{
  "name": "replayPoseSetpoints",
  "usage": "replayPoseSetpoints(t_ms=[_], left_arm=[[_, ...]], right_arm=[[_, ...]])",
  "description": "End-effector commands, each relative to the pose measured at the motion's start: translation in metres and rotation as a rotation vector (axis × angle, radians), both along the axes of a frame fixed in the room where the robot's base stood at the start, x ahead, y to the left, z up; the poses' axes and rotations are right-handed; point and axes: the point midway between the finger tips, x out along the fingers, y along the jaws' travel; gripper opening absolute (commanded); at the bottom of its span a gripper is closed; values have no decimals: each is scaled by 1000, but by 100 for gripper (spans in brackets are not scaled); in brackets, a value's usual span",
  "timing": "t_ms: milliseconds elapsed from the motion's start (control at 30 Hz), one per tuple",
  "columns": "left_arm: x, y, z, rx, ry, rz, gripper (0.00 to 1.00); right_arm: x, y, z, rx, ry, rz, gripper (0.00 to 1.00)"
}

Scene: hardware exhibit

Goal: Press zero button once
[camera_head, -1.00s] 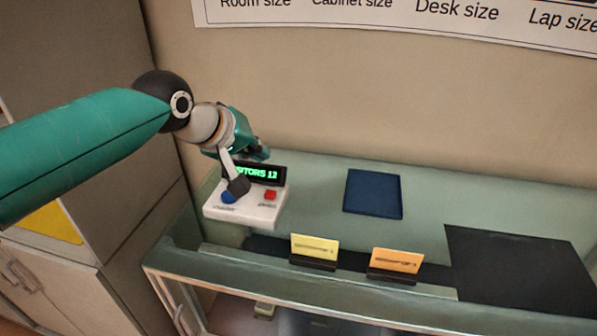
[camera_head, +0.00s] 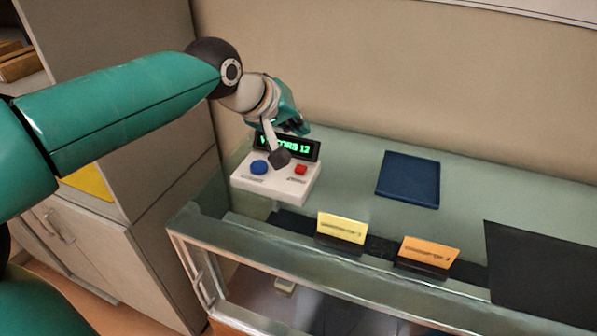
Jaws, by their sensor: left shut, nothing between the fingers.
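A white counter box (camera_head: 277,184) stands on the glass case, with a lit display (camera_head: 287,147) at its back that reads "VISITORS 12", its first letters partly hidden by my gripper. A blue button (camera_head: 260,167) is on its left and a red button (camera_head: 301,169) on its right. The labels under the buttons are too small to read. My left gripper (camera_head: 280,158) is shut and empty, its dark fingertips over the box between the two buttons, nearer the blue one. Whether the tips touch the box cannot be told. My right gripper is not in view.
A yellow card (camera_head: 342,228) and an orange card (camera_head: 428,252) stand along the case front. A dark blue flat tray (camera_head: 408,180) lies right of the box, and a black mat (camera_head: 540,270) lies farther right. A cabinet (camera_head: 110,255) stands at the left.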

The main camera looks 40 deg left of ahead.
Motion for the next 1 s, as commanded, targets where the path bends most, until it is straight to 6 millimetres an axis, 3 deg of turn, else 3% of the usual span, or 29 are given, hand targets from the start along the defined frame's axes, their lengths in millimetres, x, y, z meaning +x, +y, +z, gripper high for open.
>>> replayPoseSetpoints(t_ms=[100,400,1000], left_arm=[[0,0,-23,0,1,0,0],[0,0,-58,0,0,0,0],[0,-1,-64,0,-1,-1,0]], right_arm=[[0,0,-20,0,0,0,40],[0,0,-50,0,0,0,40],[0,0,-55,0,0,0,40]])
